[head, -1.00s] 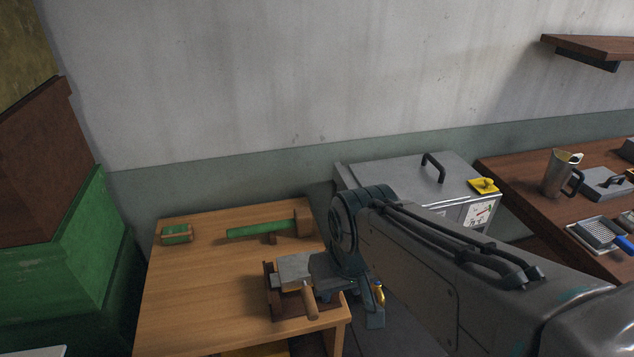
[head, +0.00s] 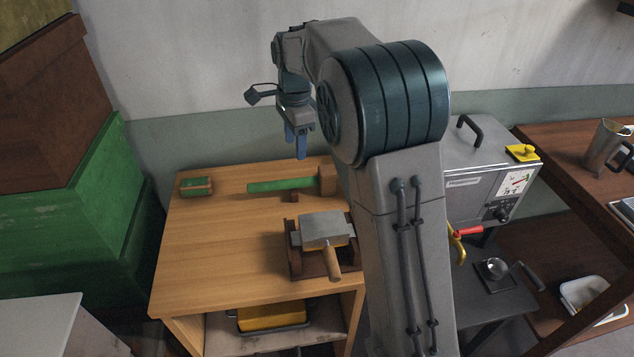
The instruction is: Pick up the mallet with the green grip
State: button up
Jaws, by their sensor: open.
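The mallet with the green grip (head: 282,185) lies at the back of the wooden table (head: 210,265), its long green handle pointing left. Its wooden head (head: 327,180) is at the right end, partly close behind my arm's outline. A small dark block shows under the handle. My gripper (head: 296,150) is above the back of the table, over and a little behind the mallet's handle in the picture, with its blue fingers pointing down. It is open and empty, apart from the mallet.
A green-and-wood block (head: 196,187) lies at the table's back left. A flat metal tool with a wooden handle (head: 332,262) rests on a brown stand in front of the mallet. Green hive boxes (head: 60,220) stand left. A metal cabinet (head: 485,165) stands right.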

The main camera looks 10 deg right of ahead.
aim_at(281, 181)
jog(key=w+a+f+m, duration=0.1)
jog(key=f, duration=0.3)
jog(key=w+a+f+m, duration=0.1)
jog(key=w+f, duration=0.1)
jog(key=f, duration=0.2)
jog(key=w+a+f+m, duration=0.1)
jog(key=w+f, duration=0.1)
jog(key=f, duration=0.2)
jog(key=shift+a+f+g+b, duration=0.25)
jog(key=shift+a+g+b, duration=0.05)
jog(key=shift+b, duration=0.05)
jog(key=shift+a+f, duration=0.15)
jog(key=shift+f, duration=1.15)
jog(key=shift+a+f, duration=0.1)
jog(key=shift+f, duration=1.2)
jog(key=c, duration=1.1)
